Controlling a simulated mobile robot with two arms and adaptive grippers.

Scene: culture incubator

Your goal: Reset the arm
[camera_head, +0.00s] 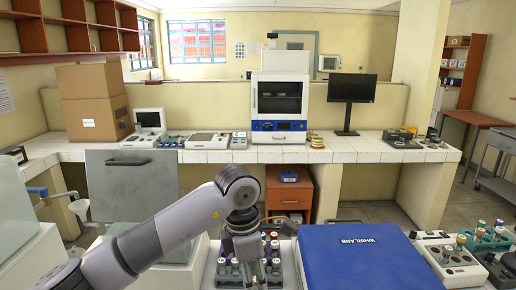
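My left arm comes in from the lower left, and its grey wrist bends down over a rack of tubes (270,258) at the bottom middle. My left gripper (243,272) hangs at that rack, among or in front of the tubes. Its fingers are small, dark and partly cut off by the lower edge, so I cannot tell whether they are open or hold anything. My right gripper is not in view. A white incubator-like cabinet (280,98) with a dark window and blue control panel stands on the far bench, its door apparently shut.
A blue WHIRLANE box (358,258) lies right of the rack. A tube device (455,262) and another rack (485,238) stand farther right. The tiled far bench (375,149) holds cardboard boxes (95,103), instruments and a monitor (351,90). A grey panel (132,183) stands behind my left arm.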

